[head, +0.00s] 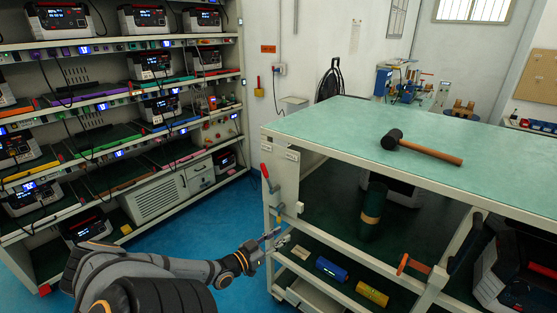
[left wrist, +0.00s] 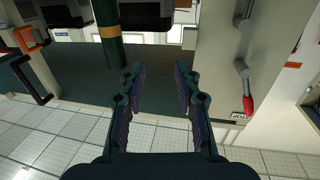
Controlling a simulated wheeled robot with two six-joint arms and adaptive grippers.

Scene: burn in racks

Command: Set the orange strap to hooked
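An orange loop-like piece (head: 403,263), which looks like the orange strap, is at the front post of the green-topped cart in the head view. In the left wrist view the orange piece (left wrist: 32,42) is at the upper left, beside a dark bar; I cannot tell whether it is hooked. My left gripper (head: 280,239) is by the cart's left post, well left of the orange piece. In the left wrist view its fingers (left wrist: 158,90) are apart with nothing between them. My right gripper is not in view.
The cart top (head: 330,126) holds a black mallet (head: 420,147). A red-handled latch (head: 266,172) is on the left post. A dark green roll (head: 373,210), a blue item (head: 331,269) and a yellow item (head: 372,293) are below. Equipment racks stand left; blue floor lies between.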

